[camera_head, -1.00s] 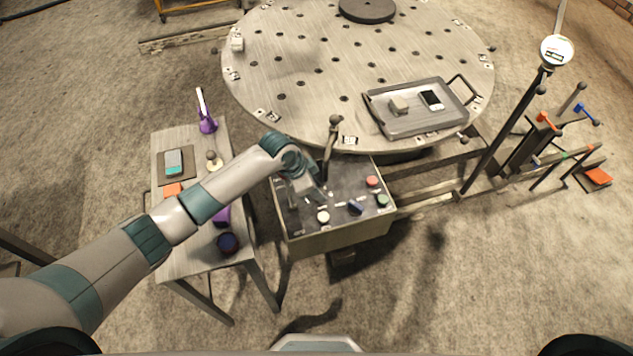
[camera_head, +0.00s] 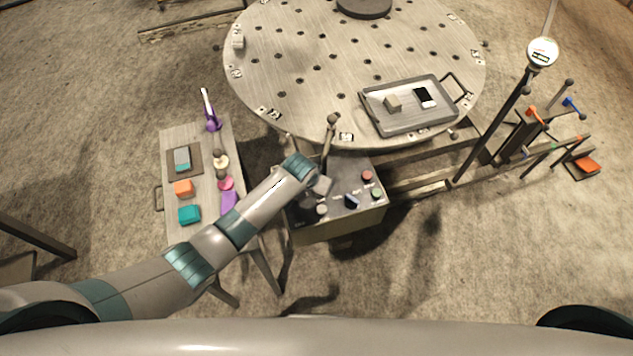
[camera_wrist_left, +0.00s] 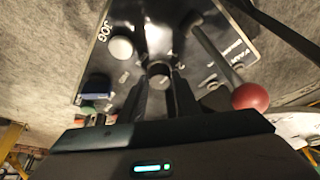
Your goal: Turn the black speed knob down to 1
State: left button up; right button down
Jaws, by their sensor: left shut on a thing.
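The control box (camera_head: 345,222) stands at the front edge of the round table. In the left wrist view, the dark round knob (camera_wrist_left: 159,74) sits between the fingertips of my left gripper (camera_wrist_left: 160,88), which is shut on it. A pointer or mark on the knob cannot be read. In the head view my left gripper (camera_head: 318,187) is at the box's top panel, and the arm and gripper hide the knob. My right gripper is not in view.
Close to the knob are a white button (camera_wrist_left: 121,47), a blue selector (camera_wrist_left: 95,88) and a red-balled lever (camera_wrist_left: 250,96). A red button (camera_head: 367,175) and green button (camera_head: 376,193) are at the panel's right. A side table (camera_head: 180,133) with several objects stands left.

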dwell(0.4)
pick_arm(q)
jog(key=o, duration=1)
jog(key=shift+o, duration=0.2)
jog(key=shift+r, duration=0.15)
jog(key=b+v, duration=0.2)
jog(key=v, duration=1.5)
jog(key=shift+s, duration=0.1)
